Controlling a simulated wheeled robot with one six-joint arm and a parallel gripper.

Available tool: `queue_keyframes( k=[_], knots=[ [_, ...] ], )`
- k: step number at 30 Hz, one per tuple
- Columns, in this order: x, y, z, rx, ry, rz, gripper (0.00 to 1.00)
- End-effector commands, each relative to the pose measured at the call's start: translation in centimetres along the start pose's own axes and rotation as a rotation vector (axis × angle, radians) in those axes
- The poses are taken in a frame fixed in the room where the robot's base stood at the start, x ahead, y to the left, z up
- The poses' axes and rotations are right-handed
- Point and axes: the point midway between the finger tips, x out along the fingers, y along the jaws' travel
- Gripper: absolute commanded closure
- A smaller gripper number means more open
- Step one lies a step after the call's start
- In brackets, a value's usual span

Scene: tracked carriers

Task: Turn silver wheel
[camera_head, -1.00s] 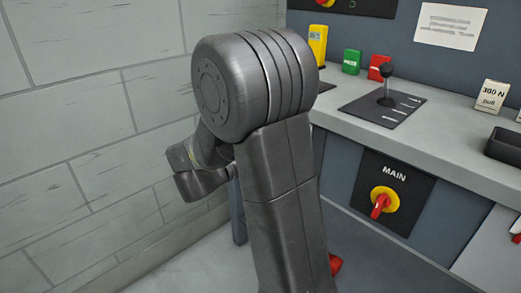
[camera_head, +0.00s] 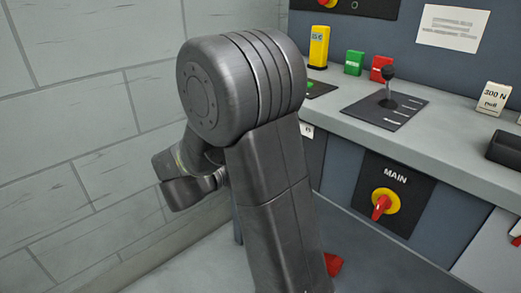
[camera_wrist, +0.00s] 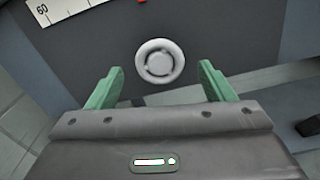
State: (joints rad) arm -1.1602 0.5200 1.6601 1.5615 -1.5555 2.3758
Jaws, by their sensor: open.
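The silver wheel (camera_wrist: 160,61) is a round pale knob on a dark panel. In the wrist view it sits just beyond my fingertips, near the middle. My gripper (camera_wrist: 160,80) has two green fingers spread apart, one to each side of the wheel and lower in the picture. The gap between the fingers is empty, and no contact with the wheel shows. In the head view my own arm hides the wheel and the gripper.
A white scale marked 60 (camera_wrist: 62,12) is at the wheel panel's upper left. The head view shows a counter (camera_head: 448,140) with a black lever (camera_head: 388,88), and below it a red and yellow MAIN switch (camera_head: 383,203). A grey block wall (camera_head: 75,120) stands at left.

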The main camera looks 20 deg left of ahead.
Motion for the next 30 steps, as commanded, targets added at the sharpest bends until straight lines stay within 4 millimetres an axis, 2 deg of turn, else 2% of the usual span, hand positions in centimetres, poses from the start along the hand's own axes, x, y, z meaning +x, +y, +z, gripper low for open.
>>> queue_keyframes(
  k=[3, 9, 15, 21, 30],
  knots=[
    [-2.8, 0.2, 0.1, -0.002, 0.001, 0.006, 0.25],
    [-6.6, 0.1, 0.1, -0.002, 0.001, 0.005, 0.25],
    [-9.1, 0.0, 0.0, -0.001, 0.001, 0.003, 0.25],
    [-9.9, 0.0, 0.0, 0.0, 0.0, 0.0, 0.25],
    [-9.8, 0.0, -0.1, -0.001, 0.0, 0.0, 0.25]
  ],
)
